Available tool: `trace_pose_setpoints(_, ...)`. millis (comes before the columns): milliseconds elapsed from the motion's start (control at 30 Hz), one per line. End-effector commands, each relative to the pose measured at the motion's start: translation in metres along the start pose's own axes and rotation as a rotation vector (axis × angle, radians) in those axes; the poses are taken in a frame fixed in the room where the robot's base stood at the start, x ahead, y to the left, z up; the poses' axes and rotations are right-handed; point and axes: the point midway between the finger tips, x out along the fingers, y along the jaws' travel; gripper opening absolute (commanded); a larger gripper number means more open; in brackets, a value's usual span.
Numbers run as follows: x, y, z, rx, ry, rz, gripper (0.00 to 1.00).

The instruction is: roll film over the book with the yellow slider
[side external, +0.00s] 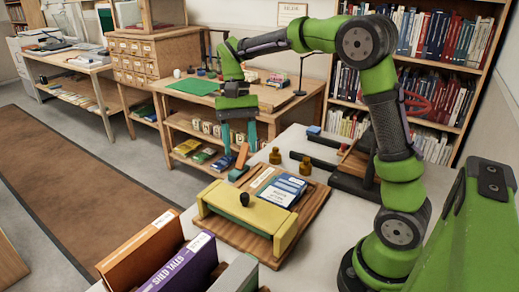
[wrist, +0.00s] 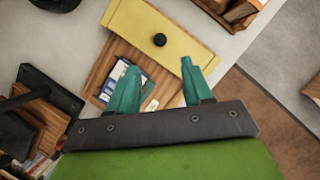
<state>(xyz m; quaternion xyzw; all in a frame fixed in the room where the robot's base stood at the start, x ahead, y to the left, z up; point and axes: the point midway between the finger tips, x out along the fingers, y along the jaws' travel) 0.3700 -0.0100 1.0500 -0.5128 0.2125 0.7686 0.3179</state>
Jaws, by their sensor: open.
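The yellow slider (side external: 250,220) is a long bar with a dark knob (side external: 244,198) on top. It lies across the near end of a wooden board (side external: 308,215). A blue and white book (side external: 281,190) lies on the board behind the slider, partly hidden by it. In the wrist view the yellow slider (wrist: 158,32) spans the top of the picture, with its black knob (wrist: 160,40) near its middle. My gripper (side external: 238,150) is open, with teal fingers pointing down, above the far end of the board. Its fingers (wrist: 157,77) show apart and empty, partly covering the book.
Upright books in a box (side external: 165,255) stand at the near left. Brass weights (side external: 276,156) and a dark stand (side external: 352,178) are behind and right of the board.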

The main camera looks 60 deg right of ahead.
Motion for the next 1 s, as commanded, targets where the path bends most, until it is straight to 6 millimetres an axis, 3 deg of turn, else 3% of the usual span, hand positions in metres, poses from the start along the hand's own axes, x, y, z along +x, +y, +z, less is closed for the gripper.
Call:
trace_pose_setpoints(300, 0.07, 0.0, 0.001, 0.0, -0.003, 0.002, 0.5)
trace_pose_setpoints(500, 0.101, 0.0, 0.0, 0.0, -0.001, 0.002, 0.5)
trace_pose_setpoints(700, 0.114, 0.0, 0.0, 0.0, 0.001, 0.0, 0.5)
trace_pose_setpoints(967, 0.115, 0.0, 0.0, 0.001, 0.001, -0.001, 0.5)
trace_pose_setpoints(1000, 0.115, 0.0, 0.0, 0.001, 0.001, -0.001, 0.45)
